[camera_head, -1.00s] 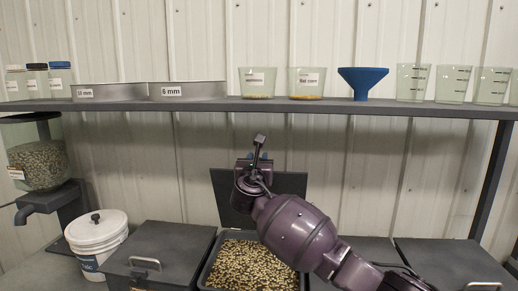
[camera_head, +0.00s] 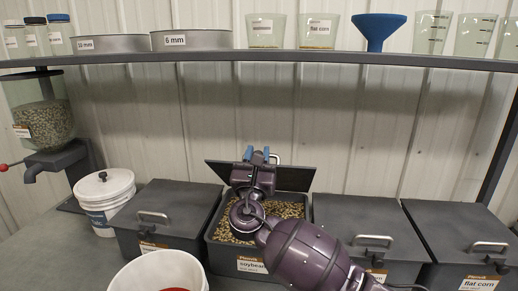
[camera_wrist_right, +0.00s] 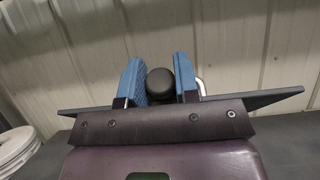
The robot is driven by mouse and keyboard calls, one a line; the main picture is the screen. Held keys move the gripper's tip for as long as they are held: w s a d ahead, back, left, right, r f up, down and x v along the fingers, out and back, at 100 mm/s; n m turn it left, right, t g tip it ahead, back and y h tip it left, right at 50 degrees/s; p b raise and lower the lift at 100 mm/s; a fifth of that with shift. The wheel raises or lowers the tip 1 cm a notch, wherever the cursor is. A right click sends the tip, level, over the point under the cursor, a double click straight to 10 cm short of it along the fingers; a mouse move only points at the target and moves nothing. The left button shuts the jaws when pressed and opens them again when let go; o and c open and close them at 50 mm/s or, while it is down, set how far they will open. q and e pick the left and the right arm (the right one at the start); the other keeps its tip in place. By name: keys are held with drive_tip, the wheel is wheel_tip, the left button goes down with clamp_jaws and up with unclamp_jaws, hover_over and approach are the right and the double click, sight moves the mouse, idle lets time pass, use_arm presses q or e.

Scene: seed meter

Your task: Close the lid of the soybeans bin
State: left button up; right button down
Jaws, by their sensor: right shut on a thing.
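The soybeans bin (camera_head: 222,252) stands in the middle of the head view, full of tan beans (camera_head: 228,226). Its dark lid (camera_head: 296,178) is raised at the back and partly open, tilted over the bin's rear. My right gripper (camera_head: 257,154) is at the lid. My right arm hides part of the bin and lid. My left gripper is not in view.
Closed bins stand at the left (camera_head: 165,205) and right (camera_head: 350,215), with the flat corn bin (camera_head: 455,235) farther right. A white lidded bucket (camera_head: 105,195) and an open white bucket (camera_head: 160,272) are at left. A shelf (camera_head: 300,58) with jars runs above.

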drive_tip(key=shift+f, duration=0.15)
drive_tip(key=c, duration=0.9)
unclamp_jaws()
drive_tip(key=v, duration=1.1)
drive_tip(key=shift+b, duration=0.45)
drive_tip(key=shift+c, duration=0.2)
